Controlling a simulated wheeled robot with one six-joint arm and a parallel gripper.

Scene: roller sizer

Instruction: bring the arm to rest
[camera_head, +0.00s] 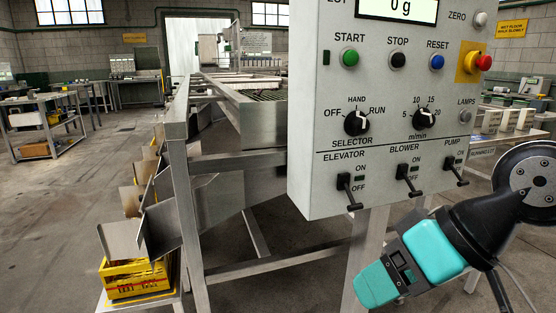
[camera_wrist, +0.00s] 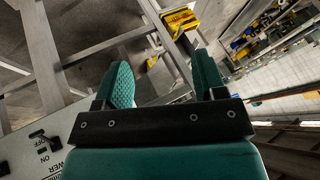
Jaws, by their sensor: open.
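My gripper (camera_wrist: 164,76) is open in the wrist view, its two teal fingers apart with nothing between them. In the head view my teal gripper (camera_head: 385,275) hangs at the lower right, below the control box (camera_head: 303,120), and points down and left. Its fingertips cannot be made out there. Part of the control box (camera_wrist: 30,150) also shows upside down at the lower left of the wrist view.
The box has START, STOP and RESET buttons, dials and a row of lever switches (camera_head: 408,180). Steel frame legs (camera_head: 193,240) and chutes stand left of it. A yellow crate (camera_head: 138,290) sits at the lower left. Open floor (camera_head: 60,220) lies further left.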

